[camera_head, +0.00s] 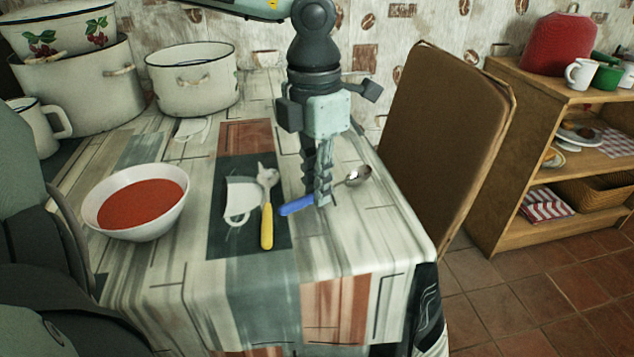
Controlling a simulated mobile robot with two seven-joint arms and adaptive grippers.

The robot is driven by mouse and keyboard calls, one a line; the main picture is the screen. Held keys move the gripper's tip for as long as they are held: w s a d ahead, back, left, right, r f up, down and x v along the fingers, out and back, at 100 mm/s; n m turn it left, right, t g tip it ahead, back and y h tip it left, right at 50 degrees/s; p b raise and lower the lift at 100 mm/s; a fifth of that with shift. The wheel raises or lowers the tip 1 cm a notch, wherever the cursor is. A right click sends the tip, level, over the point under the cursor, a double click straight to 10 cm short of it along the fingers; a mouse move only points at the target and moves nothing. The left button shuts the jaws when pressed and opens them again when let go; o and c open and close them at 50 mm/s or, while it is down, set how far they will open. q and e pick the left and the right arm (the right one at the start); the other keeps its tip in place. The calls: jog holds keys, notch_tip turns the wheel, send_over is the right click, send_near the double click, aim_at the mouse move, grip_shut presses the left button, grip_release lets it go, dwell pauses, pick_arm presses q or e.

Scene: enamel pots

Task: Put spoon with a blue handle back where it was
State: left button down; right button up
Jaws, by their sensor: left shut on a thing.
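The spoon with a blue handle (297,206) is at the right part of the table. Its metal bowl (358,176) points to the upper right, and its blue handle points to the lower left. My left gripper (322,198) points down and is shut on the spoon around its middle, hiding part of it. I cannot tell whether the spoon touches the tablecloth. A yellow-handled utensil (267,226) lies just left of the spoon. My right gripper is not in view.
A white bowl of red soup (139,204) stands at the left. Enamel pots (193,80) stand at the back left. A brown chair back (440,140) rises close to the table's right edge. A wooden shelf (545,90) is farther right.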

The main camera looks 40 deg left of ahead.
pick_arm(q)
jog(key=shift+f, duration=0.1)
jog(key=c, duration=1.6)
grip_release()
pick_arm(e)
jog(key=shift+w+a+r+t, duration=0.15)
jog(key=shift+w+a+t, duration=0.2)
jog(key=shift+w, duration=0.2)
